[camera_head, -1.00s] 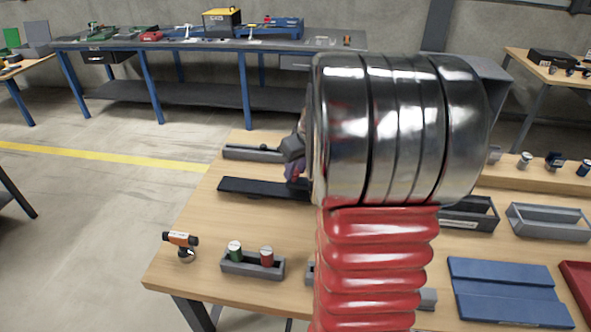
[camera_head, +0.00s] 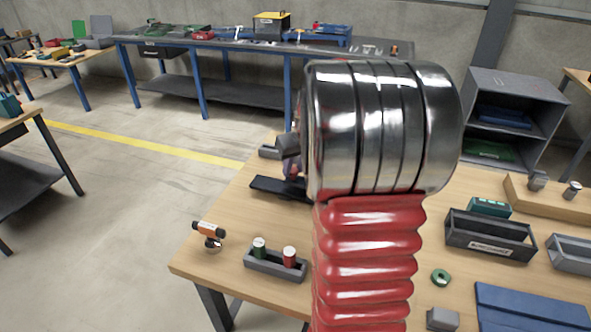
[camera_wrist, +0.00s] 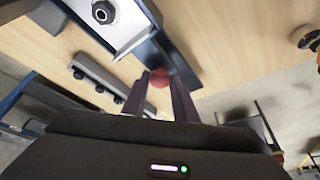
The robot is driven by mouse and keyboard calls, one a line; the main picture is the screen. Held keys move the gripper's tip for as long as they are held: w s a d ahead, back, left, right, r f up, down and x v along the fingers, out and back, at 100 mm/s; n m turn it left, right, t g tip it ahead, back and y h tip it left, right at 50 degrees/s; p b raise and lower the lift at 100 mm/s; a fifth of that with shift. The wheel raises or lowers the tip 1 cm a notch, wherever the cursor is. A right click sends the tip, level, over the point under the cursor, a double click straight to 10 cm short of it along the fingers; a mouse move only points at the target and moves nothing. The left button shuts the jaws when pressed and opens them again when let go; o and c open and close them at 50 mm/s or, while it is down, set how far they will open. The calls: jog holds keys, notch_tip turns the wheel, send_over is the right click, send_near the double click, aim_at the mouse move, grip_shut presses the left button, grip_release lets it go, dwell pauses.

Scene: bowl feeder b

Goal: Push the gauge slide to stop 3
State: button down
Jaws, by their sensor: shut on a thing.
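A red rounded knob (camera_wrist: 159,78) sits between my gripper's two fingers in the wrist view, beside a dark rail (camera_wrist: 181,66). My gripper (camera_wrist: 160,84) is shut on this knob. A pale metal plate with a hex nut (camera_wrist: 103,12) lies by the rail, at the top. In the head view a long black rail (camera_head: 276,188) lies on the wooden table, its right end hidden behind my arm. My gripper is mostly hidden there too. I cannot read any stop numbers.
A grey strip with several round studs (camera_wrist: 102,77) lies apart from the rail. An orange drill-like tool (camera_head: 208,233) and a grey holder (camera_head: 262,264) with green and red cylinders are nearer. A dark bin (camera_head: 487,236) and blue tray (camera_head: 530,310) stand right.

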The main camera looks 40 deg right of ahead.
jog(key=c, duration=1.4)
grip_release()
jog(key=shift+c, duration=0.2)
jog(key=v, duration=1.3)
jog(key=shift+s+r, duration=0.2)
jog(key=shift+r, duration=0.1)
